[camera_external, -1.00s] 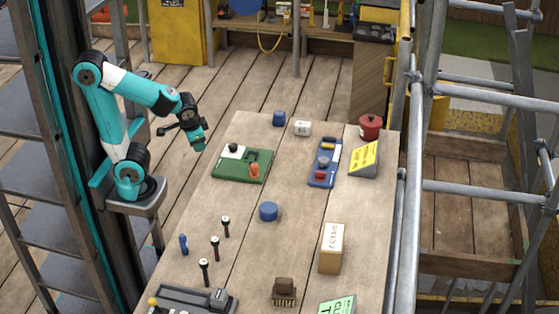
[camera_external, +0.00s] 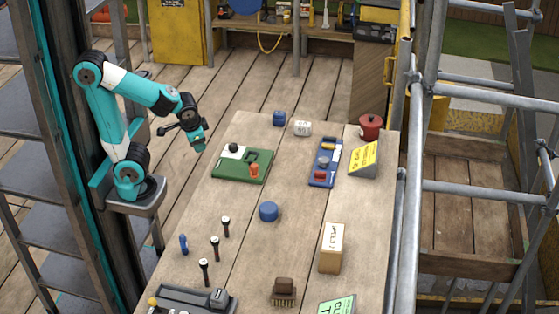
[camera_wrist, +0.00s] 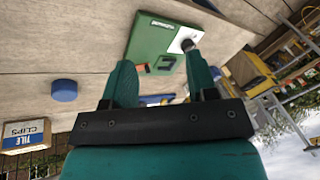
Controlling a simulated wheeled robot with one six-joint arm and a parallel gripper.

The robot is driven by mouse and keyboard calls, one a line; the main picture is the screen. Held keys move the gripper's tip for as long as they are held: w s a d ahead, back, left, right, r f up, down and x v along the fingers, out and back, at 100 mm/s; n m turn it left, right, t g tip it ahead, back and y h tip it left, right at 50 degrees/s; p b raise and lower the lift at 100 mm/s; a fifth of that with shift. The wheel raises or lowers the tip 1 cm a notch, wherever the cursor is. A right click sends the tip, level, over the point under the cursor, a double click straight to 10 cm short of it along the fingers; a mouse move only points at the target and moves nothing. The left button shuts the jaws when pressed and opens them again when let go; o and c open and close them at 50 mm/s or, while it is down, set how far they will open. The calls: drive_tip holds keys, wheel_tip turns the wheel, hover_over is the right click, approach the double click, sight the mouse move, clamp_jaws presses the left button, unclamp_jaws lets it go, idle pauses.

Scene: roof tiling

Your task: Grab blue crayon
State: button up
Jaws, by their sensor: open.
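A small upright blue piece (camera_external: 183,244), which looks like the blue crayon, stands near the left edge of the wooden table, beside several dark pegs with pale tops. I cannot see it in the wrist view. My gripper (camera_external: 196,142) hangs in the air off the table's far left edge, well apart from the blue piece and further back. In the wrist view my gripper (camera_wrist: 163,78) shows two teal fingers spread wide with nothing held between them.
A green board (camera_external: 241,165), a round blue puck (camera_external: 268,211), a blue tray (camera_external: 325,163) and an upright box (camera_external: 331,248) sit on the table. The pegs (camera_external: 215,246) stand just right of the blue piece. Scaffold poles (camera_external: 480,191) line the right side.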

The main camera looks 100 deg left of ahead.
drive_tip(key=w+d+r+m+p, duration=0.2)
drive_tip(key=w+d+m+p, duration=0.1)
drive_tip(key=w+m+p, duration=0.1)
wheel_tip(320, 180, up, 2)
drive_tip(key=m+h+p, duration=0.4)
drive_tip(key=m+p, duration=1.3)
drive_tip(key=m, duration=0.3)
hover_over(181, 247)
drive_tip(key=s, duration=0.1)
drive_tip(key=f, duration=1.1)
drive_tip(key=shift+s+a+f, duration=0.1)
drive_tip(key=shift+a, duration=0.3)
drive_tip(key=shift+w+f+p, duration=0.15)
drive_tip(key=shift+f+p, duration=0.45)
drive_tip(key=shift+f, duration=1)
drive_tip(key=shift+w+f+p, duration=0.1)
drive_tip(key=shift+f+p, duration=0.45)
drive_tip(key=shift+f, duration=1)
clamp_jaws()
drive_tip(key=shift+r, duration=0.1)
